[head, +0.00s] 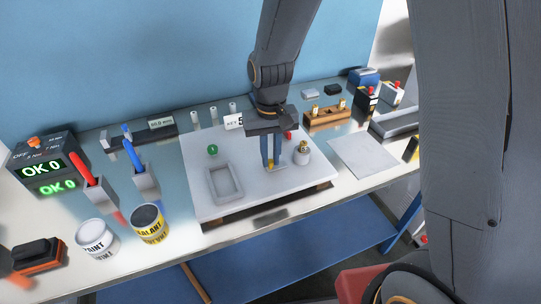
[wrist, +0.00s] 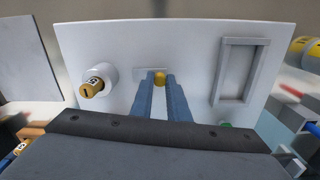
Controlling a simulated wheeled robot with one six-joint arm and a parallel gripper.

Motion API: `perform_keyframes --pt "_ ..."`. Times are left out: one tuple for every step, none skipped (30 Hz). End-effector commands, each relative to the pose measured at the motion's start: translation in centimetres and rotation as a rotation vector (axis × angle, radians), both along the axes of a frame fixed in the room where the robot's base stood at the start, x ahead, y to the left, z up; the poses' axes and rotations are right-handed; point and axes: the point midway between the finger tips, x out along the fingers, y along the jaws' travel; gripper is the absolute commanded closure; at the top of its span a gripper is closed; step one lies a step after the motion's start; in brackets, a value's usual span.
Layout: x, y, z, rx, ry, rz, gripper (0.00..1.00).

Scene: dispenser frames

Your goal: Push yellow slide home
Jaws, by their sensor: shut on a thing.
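The white board (head: 205,205) lies on the bench. The yellow slide shows as a round yellow knob (wrist: 160,77) at a light slot plate (wrist: 139,73) on that board. My gripper (wrist: 158,80) points down at the board, its two blue fingers shut on the yellow knob. In the head view my gripper (head: 271,160) stands at the board's right half, and the fingers hide most of the knob. How far the slide sits along its slot cannot be told.
A grey cylinder with a numbered brass plug (head: 303,152) stands close right of my fingers. A green knob (head: 212,150) and an empty rectangular tray (head: 224,184) are on the board's left.

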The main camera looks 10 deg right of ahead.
Motion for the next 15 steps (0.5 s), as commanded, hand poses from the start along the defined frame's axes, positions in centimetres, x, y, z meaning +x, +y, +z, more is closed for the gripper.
perform_keyframes --pt "0.0 0.0 0.0 0.0 0.0 0.0 1.0" --pt "0.0 0.0 0.0 0.0 0.0 0.0 1.0" --pt "0.0 0.0 0.0 0.0 0.0 0.0 1.0" --pt "0.0 -0.1 0.0 0.0 0.0 -0.001 1.0" --pt "0.1 -0.3 0.0 0.0 0.0 -0.001 1.0" --pt "0.2 -0.6 0.0 0.0 0.0 -0.002 1.0" --pt "0.3 -0.9 0.1 0.0 0.0 -0.003 1.0" --pt "0.4 -1.3 0.1 0.0 0.0 -0.003 1.0" --pt "0.5 -1.7 0.1 0.0 0.0 -0.004 1.0" --pt "0.6 -2.1 0.1 0.0 0.0 -0.004 1.0" --pt "0.7 -2.4 0.1 0.0 0.0 -0.003 1.0" --pt "0.8 -2.5 0.1 0.0 0.0 -0.001 1.0" --pt "0.8 -2.6 0.1 0.0 0.0 0.0 1.0" --pt "0.8 -2.6 0.1 0.0 0.0 0.0 1.0" --pt "0.8 -2.6 0.1 -0.001 0.0 0.0 1.0"
